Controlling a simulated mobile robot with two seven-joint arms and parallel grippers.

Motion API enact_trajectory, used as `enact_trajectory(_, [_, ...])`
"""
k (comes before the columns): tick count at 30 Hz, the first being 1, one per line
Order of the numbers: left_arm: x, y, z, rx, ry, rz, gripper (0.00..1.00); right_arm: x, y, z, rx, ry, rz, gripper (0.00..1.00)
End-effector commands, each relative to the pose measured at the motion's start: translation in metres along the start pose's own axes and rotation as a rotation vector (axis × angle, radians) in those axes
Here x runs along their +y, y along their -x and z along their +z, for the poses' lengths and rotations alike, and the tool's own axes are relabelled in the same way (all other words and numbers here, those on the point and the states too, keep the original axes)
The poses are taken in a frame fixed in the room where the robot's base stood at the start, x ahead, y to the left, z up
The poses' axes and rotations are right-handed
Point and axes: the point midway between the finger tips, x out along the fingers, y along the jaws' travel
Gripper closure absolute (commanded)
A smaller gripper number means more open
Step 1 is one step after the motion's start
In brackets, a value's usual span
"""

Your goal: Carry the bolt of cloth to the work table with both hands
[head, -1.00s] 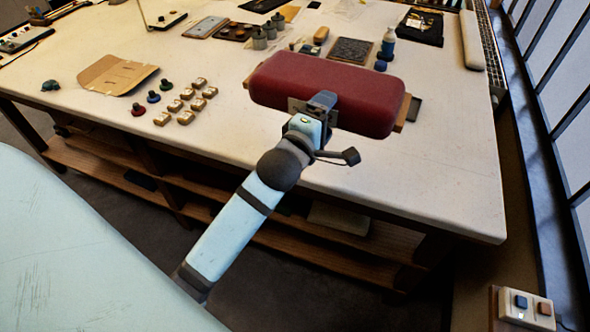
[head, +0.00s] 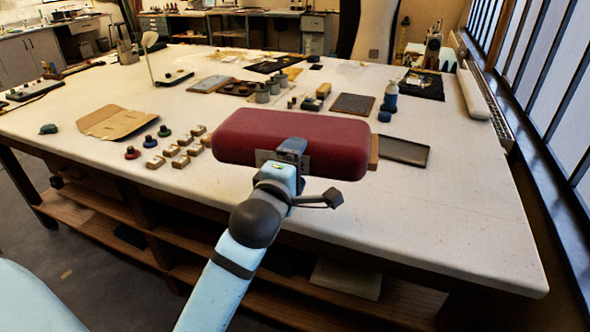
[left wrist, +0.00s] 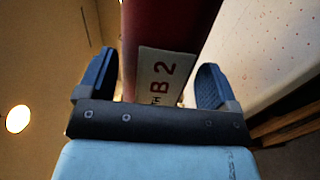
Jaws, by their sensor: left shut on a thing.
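The bolt of cloth (head: 300,143) is a dark red, rounded roll with a wooden board end showing at its right. It appears over the near part of the white work table (head: 450,215); I cannot tell whether it touches the top. My left gripper (head: 290,150) is shut on the near side of the bolt, around its middle. In the left wrist view the gripper fingers (left wrist: 152,82) stand either side of the red bolt (left wrist: 165,25) and a pale label (left wrist: 163,75) reading "B 2". My right gripper is not in view.
Small wooden blocks (head: 180,160) and coloured knobs (head: 132,152) lie left of the bolt. A dark tray (head: 404,150) lies to its right, and a blue bottle (head: 391,96) stands behind. Brown card (head: 115,122) lies far left. The table's near right is clear.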

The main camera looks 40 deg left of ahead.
Motion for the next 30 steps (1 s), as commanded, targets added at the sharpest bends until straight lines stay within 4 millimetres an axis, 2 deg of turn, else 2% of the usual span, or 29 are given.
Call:
enact_trajectory(3, [-0.028,0.001,-0.001,-0.001,-0.006,0.005,0.89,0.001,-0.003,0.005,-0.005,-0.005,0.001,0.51])
enact_trajectory(12, [-0.089,0.0,0.0,-0.001,-0.004,0.007,0.89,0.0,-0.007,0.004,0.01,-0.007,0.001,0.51])
enact_trajectory(16, [-0.106,0.0,0.0,-0.001,-0.002,0.008,0.89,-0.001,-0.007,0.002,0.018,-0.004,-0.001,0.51])
enact_trajectory(23, [-0.119,0.0,0.0,-0.001,-0.002,0.01,0.89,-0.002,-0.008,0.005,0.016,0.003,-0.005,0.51])
enact_trajectory(30, [-0.149,0.0,0.0,0.0,-0.004,0.008,0.89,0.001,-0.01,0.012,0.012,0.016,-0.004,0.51])
